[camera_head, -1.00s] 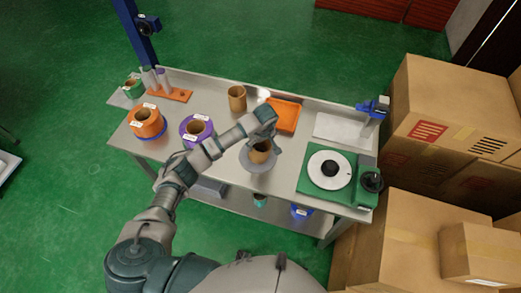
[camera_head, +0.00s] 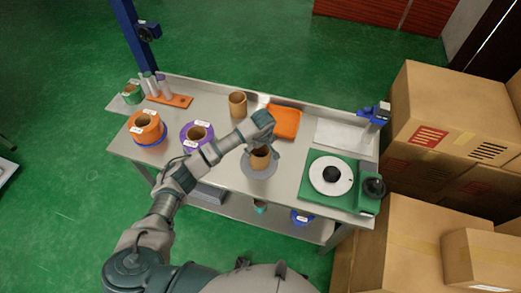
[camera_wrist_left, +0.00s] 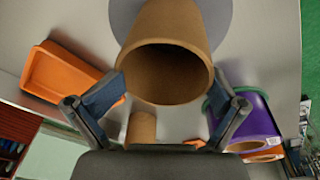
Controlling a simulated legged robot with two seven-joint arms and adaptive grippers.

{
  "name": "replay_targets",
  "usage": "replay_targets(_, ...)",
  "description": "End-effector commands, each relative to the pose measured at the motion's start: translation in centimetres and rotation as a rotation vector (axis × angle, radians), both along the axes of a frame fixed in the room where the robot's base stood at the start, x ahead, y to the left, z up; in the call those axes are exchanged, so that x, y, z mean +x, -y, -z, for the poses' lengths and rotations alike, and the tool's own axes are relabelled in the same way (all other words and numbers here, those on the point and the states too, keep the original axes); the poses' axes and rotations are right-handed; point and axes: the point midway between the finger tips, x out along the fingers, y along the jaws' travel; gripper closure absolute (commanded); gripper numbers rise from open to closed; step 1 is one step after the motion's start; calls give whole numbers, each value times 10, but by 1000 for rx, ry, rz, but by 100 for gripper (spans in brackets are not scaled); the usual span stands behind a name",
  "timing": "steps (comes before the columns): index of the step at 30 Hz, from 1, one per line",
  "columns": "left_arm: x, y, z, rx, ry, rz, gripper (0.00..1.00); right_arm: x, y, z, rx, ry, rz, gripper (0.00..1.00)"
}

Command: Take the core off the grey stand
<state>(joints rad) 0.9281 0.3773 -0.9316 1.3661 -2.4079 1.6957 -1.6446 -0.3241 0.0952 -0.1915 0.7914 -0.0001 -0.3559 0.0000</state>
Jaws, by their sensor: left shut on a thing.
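The core (camera_head: 261,160), a brown cardboard tube, stands upright over the round base of the grey stand (camera_head: 249,171) near the table's front. My left gripper (camera_head: 264,146) reaches it from behind and above and is shut on it. In the left wrist view my gripper's fingers (camera_wrist_left: 168,82) press on both sides of the core (camera_wrist_left: 170,35), whose open end faces the camera. The grey disc of the stand (camera_wrist_left: 217,18) shows behind it. I cannot tell whether the core is clear of the stand. My right gripper is not in view.
A second brown tube (camera_head: 238,105) and an orange tray (camera_head: 285,123) stand behind. A purple roll (camera_head: 197,136) and an orange roll (camera_head: 146,128) are to the left. A green device with a white disc (camera_head: 331,175) is to the right, with cardboard boxes (camera_head: 445,120) beyond the table.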

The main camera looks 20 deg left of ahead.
Motion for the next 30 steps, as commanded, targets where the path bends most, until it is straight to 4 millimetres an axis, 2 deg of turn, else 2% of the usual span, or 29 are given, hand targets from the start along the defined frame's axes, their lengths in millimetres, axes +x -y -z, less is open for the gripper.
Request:
replay_targets(1,-14,-5,15,22,-52,3,47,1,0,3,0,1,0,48)
replay_targets(3,-17,-5,3,22,-50,2,61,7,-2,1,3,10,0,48)
replay_targets(4,-24,-5,4,24,-52,3,61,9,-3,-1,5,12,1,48)
replay_targets(5,-30,-5,3,23,-50,3,69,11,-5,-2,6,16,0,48)
replay_targets(6,-38,-5,1,23,-49,3,72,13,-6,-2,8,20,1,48)
replay_targets(11,-70,-3,-3,24,-46,5,72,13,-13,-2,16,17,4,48)
replay_targets(12,-78,-3,-4,23,-46,5,82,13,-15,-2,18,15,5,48)
replay_targets(13,-84,-3,-5,23,-45,4,100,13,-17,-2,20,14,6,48)
replay_targets(20,-128,-2,-12,21,-38,5,100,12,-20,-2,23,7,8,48)
replay_targets(24,-151,-1,-15,18,-35,4,100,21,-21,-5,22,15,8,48)
replay_targets(30,-172,-1,-18,18,-32,2,100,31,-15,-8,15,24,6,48)
